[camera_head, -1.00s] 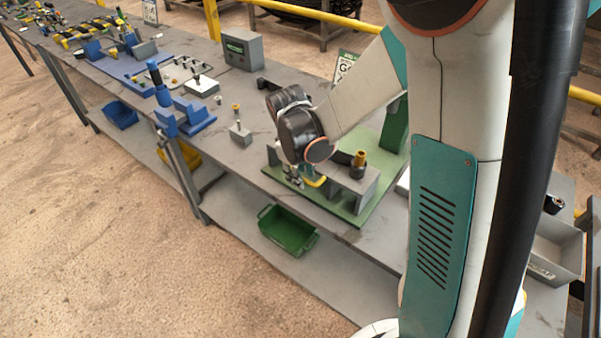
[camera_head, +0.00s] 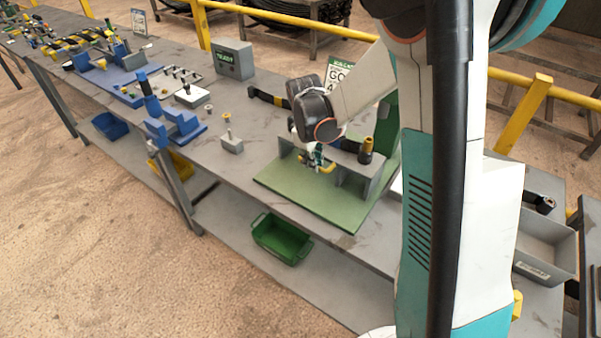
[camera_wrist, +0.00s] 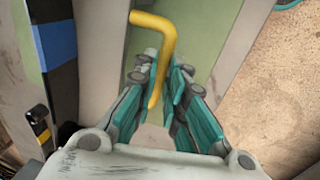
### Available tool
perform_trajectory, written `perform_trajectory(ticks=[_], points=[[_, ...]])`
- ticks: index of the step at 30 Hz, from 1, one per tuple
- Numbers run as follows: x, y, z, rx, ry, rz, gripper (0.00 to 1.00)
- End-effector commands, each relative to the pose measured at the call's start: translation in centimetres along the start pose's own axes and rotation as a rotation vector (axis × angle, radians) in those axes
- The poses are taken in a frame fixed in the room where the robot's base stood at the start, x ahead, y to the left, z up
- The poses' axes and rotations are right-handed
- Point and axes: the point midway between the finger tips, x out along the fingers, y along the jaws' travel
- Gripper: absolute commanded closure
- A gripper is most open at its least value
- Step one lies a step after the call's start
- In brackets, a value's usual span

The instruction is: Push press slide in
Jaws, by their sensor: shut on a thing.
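A yellow bent handle (camera_wrist: 166,40) shows in the wrist view. My gripper (camera_wrist: 164,75) is shut on its lower end, which runs down between the two teal-and-grey fingers. In the head view the yellow handle (camera_head: 328,168) sits at my gripper (camera_head: 313,160), in front of the grey press frame (camera_head: 372,172) on a green base plate (camera_head: 315,203). The slide body behind the handle is mostly hidden by my wrist and fingers.
The grey bench (camera_head: 215,170) carries a small grey block with a knob (camera_head: 232,142), a blue fixture (camera_head: 180,122) and a grey box (camera_head: 233,60) to the left. A green bin (camera_head: 282,238) is on the lower shelf. The plate's front part is clear.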

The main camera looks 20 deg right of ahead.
Motion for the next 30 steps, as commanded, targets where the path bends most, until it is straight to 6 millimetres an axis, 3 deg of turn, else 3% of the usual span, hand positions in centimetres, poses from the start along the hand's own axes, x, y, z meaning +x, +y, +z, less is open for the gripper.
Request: perform_trajectory(ticks=[6,12,28,29,30], points=[[0.8,4.4,0.1,0.003,-0.001,0.001,1.0],[1.2,6.7,0.1,0.001,0.0,0.001,1.0],[1.4,7.8,0.1,0.0,0.0,0.006,1.0],[1.4,7.9,0.1,0.0,0.0,0.006,0.84],[1.4,7.9,0.1,0.0,0.001,0.006,0.75]])
